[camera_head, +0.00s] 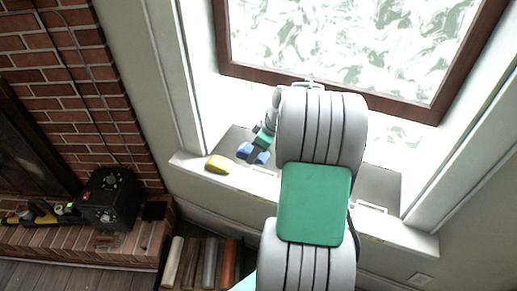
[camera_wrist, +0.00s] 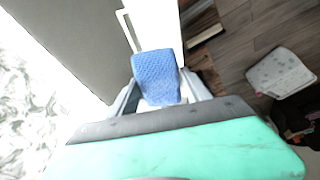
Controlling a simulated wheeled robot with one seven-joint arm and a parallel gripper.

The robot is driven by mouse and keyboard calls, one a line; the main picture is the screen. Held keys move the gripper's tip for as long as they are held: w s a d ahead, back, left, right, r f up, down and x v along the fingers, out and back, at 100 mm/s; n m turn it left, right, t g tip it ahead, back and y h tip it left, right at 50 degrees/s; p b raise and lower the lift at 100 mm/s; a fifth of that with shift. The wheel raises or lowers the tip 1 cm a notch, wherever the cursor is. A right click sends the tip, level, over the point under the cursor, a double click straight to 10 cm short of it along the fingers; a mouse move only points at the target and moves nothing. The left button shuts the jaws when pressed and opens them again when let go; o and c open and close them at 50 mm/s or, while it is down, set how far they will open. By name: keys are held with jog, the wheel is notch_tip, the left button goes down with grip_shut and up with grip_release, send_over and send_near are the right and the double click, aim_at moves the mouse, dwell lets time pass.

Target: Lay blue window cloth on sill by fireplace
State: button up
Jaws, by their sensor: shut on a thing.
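The blue window cloth (camera_wrist: 156,74) is held in my gripper (camera_wrist: 160,88), with a finger on either side of it in the wrist view. In the head view my gripper (camera_head: 258,148) is over the left part of the grey-topped window sill (camera_head: 232,138), near its front edge, and blue shows at its tip. The grey sill top (camera_wrist: 75,40) also shows in the wrist view, left of the cloth. The cloth appears apart from the sill, but the gap is hard to judge. My arm hides the middle of the sill.
A yellow object (camera_head: 217,164) lies on the sill's front edge, just left of my gripper. The dark-framed window (camera_head: 340,45) stands behind. The brick fireplace (camera_head: 75,90) is at left, with a black box (camera_head: 110,200) on its hearth.

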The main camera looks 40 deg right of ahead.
jog(key=shift+s+d+f, duration=0.1)
jog(key=shift+d+f, duration=0.05)
jog(key=shift+d, duration=0.3)
jog(key=shift+s+f+b, duration=0.1)
jog(key=shift+f+b, duration=0.1)
jog(key=shift+b, duration=0.1)
jog(key=b, duration=0.8)
send_near(256, 179)
jog(key=x, duration=0.5)
jog(key=shift+w+a+r, duration=0.1)
jog(key=shift+w, duration=0.25)
jog(key=shift+f+b, duration=0.5)
jog(key=shift+f, duration=0.15)
jog(key=o, duration=1.7)
